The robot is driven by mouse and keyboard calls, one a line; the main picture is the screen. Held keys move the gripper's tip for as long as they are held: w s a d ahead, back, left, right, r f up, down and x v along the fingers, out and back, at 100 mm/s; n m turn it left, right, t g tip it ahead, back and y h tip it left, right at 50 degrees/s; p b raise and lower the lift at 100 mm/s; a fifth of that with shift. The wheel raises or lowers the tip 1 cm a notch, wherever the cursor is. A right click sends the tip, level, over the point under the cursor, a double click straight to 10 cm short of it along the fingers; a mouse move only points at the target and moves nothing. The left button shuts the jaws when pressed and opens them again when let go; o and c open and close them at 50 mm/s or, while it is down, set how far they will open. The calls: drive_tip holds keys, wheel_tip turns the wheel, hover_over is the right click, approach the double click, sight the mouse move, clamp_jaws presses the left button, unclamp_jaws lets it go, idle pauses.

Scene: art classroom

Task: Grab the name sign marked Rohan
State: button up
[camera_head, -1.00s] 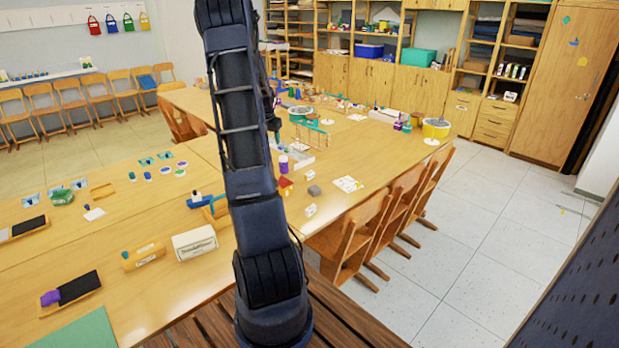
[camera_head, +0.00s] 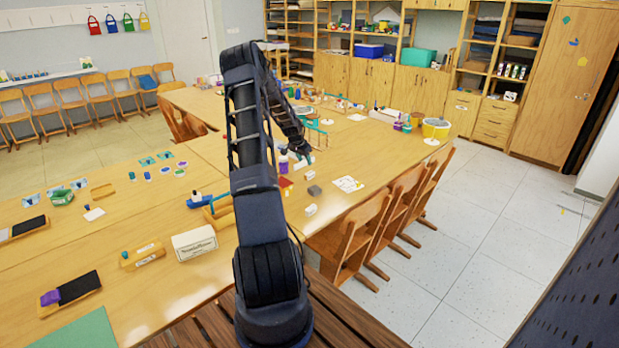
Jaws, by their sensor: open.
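Several small white folded cards that look like name signs stand on the tables; their lettering is too small to read, so I cannot tell which is marked Rohan. One white card (camera_head: 310,210) stands near the right edge of the table, and another small white one (camera_head: 309,175) stands just behind it. A further white card (camera_head: 94,214) lies on the left table. My gripper (camera_head: 304,157) is small in view, above the table beyond the two right cards and apart from them. It is open and holds nothing that I can see.
A grey block (camera_head: 314,190) and a printed sheet (camera_head: 348,184) lie near the right cards. A purple-and-white bottle (camera_head: 284,163) stands by my gripper. A white box (camera_head: 194,243) is at the left. Wooden chairs (camera_head: 372,219) line the right edge; the floor beyond is clear.

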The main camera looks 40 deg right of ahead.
sight(309, 173)
drive_tip(key=x, duration=0.6)
drive_tip(key=shift+w+x, duration=0.2)
drive_tip(key=shift+x, duration=2.4)
drive_tip(key=shift+a, duration=0.1)
clamp_jaws()
